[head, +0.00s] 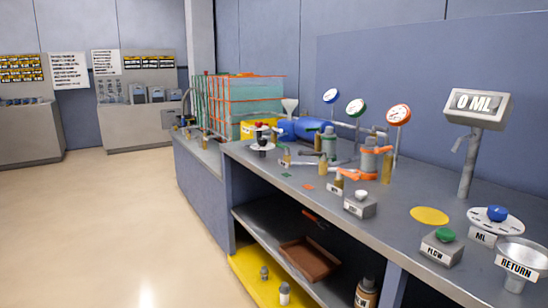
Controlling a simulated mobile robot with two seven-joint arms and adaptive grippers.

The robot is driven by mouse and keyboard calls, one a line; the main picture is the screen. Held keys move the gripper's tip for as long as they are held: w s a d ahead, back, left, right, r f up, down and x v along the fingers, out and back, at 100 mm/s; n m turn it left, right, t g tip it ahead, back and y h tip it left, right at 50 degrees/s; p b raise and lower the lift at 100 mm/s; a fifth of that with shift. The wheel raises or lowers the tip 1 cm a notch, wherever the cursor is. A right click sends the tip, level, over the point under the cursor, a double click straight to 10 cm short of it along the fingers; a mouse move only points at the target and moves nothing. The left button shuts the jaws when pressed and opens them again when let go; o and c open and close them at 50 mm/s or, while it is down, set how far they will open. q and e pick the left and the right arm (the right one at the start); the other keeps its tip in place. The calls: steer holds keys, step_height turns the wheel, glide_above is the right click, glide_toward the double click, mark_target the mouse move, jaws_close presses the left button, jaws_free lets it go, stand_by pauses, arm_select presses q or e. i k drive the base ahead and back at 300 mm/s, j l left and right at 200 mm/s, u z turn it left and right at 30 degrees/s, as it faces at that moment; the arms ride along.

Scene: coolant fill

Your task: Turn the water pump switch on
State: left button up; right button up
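I cannot tell which control is the water pump switch, as most labels are too small to read. A box marked FLOW with a green button (444,236) sits further right. A white dial marked ML with a blue knob (497,213) is beside it. A dark and red-topped control (262,137) stands at the bench's far end. Neither of my grippers shows in this view.
A grey display reading 0 ML (478,106) stands on a post at right, near a RETURN funnel (522,255). Gauges (398,114) and pipes line the back. A brown tray (305,257) and bottles are on lower shelves. The floor (110,215) at left is clear.

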mark_target(262, 142)
steer(key=i+u, duration=0.1)
steer(key=i+j+z, duration=0.1)
steer(key=z, duration=0.5)
steer(key=i+j+z, duration=0.2)
steer(key=j, duration=0.15)
steer(key=i+j+z, duration=0.25)
steer(key=j+z, duration=0.2)
steer(key=j, duration=0.25)
